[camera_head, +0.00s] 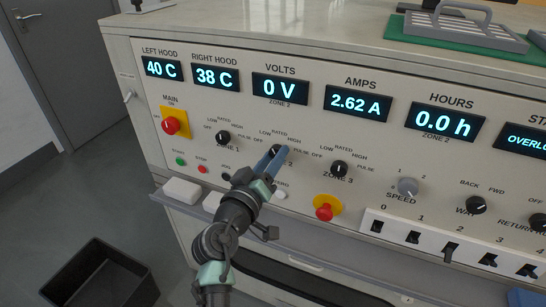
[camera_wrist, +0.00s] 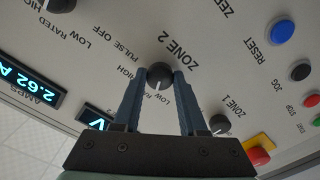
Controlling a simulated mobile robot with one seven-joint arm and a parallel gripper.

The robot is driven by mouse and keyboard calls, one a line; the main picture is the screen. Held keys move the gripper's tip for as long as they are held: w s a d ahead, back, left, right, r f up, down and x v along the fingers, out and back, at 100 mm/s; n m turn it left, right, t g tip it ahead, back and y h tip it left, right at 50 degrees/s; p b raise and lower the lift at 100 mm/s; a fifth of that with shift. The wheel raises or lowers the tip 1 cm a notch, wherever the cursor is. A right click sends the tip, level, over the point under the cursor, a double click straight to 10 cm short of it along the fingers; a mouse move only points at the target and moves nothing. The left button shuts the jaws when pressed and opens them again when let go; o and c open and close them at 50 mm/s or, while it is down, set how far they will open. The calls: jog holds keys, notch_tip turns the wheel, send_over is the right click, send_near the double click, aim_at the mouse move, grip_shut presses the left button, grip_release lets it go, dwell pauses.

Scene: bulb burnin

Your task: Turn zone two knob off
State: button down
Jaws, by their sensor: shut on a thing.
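The zone 2 knob (camera_wrist: 159,76) is a round black knob with a white mark on the grey panel. My gripper (camera_wrist: 160,82) has its two blue fingers on either side of it, shut on it. In the wrist view the mark points downward, between the LOW and HIGH labels; the finger hides part of the labels, so its exact setting is hard to tell. In the head view my gripper (camera_head: 277,158) covers most of the knob, and only its dark top edge (camera_head: 283,149) shows.
The zone 1 knob (camera_head: 222,137) is to the left and the zone 3 knob (camera_head: 339,169) to the right. The red main switch (camera_head: 171,125) and a red button (camera_head: 325,208) are nearby. Displays read 0 V (camera_head: 280,88) and 2.62 A (camera_head: 358,103). White blocks (camera_head: 181,191) lie below.

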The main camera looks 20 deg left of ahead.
jog(key=n+p, duration=0.3)
jog(key=n, duration=0.7)
jog(key=shift+n, duration=0.4)
dwell(0.4)
jog(key=shift+c, duration=2.2)
grip_release()
jog(key=s, duration=1.3)
jog(key=shift+a, duration=0.2)
